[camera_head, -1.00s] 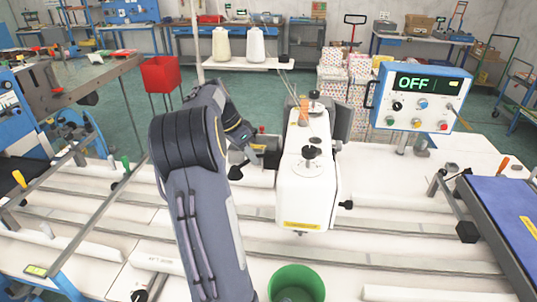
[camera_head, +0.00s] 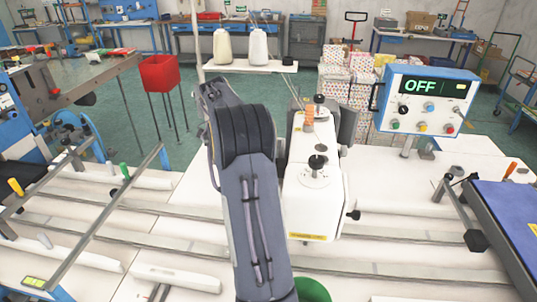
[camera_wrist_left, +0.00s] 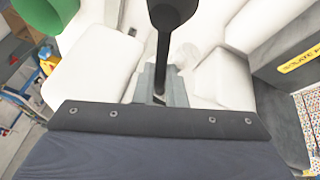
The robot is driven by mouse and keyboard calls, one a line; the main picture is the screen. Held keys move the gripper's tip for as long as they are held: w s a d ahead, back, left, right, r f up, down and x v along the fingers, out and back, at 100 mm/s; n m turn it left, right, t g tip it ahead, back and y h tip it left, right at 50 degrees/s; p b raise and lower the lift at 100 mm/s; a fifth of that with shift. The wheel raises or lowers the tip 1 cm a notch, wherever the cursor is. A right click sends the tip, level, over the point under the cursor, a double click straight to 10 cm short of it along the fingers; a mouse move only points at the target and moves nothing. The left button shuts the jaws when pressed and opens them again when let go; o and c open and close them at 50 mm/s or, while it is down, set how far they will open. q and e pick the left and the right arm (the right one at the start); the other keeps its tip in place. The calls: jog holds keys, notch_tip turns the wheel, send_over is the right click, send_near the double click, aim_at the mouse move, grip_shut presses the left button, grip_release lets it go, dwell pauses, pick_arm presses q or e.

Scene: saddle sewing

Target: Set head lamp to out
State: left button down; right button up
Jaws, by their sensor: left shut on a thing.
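The white sewing machine head (camera_head: 313,205) stands in the middle of the head view, its left side partly behind my left arm. In the left wrist view my left gripper (camera_wrist_left: 163,90) is shut on the thin lower end of a black stem with a wider end (camera_wrist_left: 172,12). This black part looks like the head lamp, but I cannot be sure. White machine surfaces lie on both sides of it. In the head view my left gripper is hidden behind my own arm. My right gripper shows in no view.
A blue control box (camera_head: 427,98) reading OFF stands at the right. A green bin (camera_head: 313,290) is partly hidden by my arm and shows in the wrist view (camera_wrist_left: 45,14). Two thread cones (camera_head: 258,46) stand behind. White table with metal rails spreads left and right.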

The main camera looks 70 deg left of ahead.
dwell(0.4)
pick_arm(q)
jog(key=c, duration=1.8)
grip_release()
jog(key=shift+o, duration=0.2)
jog(key=v, duration=0.7)
jog(key=shift+a+r, duration=0.2)
jog(key=shift+r, duration=0.2)
